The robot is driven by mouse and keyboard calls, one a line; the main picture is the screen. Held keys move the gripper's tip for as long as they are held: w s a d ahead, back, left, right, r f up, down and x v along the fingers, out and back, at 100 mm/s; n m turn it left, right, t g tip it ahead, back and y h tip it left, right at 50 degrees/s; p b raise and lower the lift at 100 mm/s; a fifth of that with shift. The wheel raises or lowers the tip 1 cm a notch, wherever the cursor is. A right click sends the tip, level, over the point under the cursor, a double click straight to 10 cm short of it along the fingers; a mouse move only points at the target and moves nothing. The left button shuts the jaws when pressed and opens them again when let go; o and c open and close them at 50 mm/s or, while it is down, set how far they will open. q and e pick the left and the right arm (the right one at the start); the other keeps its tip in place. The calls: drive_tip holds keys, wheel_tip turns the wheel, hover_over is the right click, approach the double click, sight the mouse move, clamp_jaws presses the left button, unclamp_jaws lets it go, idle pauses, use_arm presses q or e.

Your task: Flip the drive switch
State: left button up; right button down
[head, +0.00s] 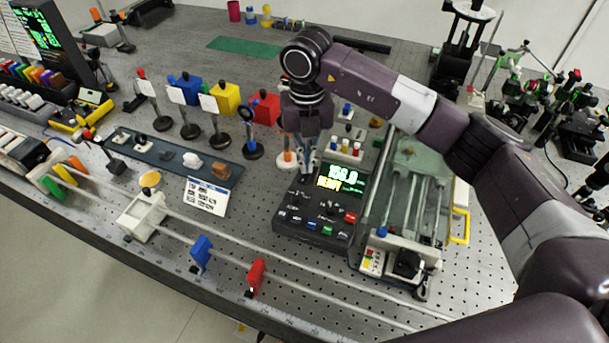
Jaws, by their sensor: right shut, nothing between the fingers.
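The dark control box (288,222) stands on the perforated bench and has a lit screen (341,178) with green and yellow characters. Several coloured buttons and small knobs sit on its lower panel, among them a red button (350,217) and a green one (327,230). My right gripper (306,175) points down over the box's back left corner, left of the screen. It is shut and holds nothing. I cannot pick out which control is the drive switch, and the fingers cover part of that corner. I cannot tell whether the fingertips touch the box. My left gripper is not in view.
A glass-topped stage (417,175) stands close to the box's right, under my right arm. Two rails with a blue holder (201,252) and a red holder (256,276) run in front. Several posts with coloured blocks, including a yellow block (226,97), stand to the left.

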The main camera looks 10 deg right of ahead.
drive_tip(key=shift+f+b, duration=0.5)
drive_tip(key=shift+f, duration=0.25)
drive_tip(key=shift+s+r, duration=0.1)
drive_tip(key=shift+r+p, duration=0.55)
drive_tip(key=shift+r, duration=0.25)
drive_tip(key=shift+r+p, duration=1.3)
drive_tip(key=shift+r, duration=1.4)
drive_tip(key=shift+f, duration=0.1)
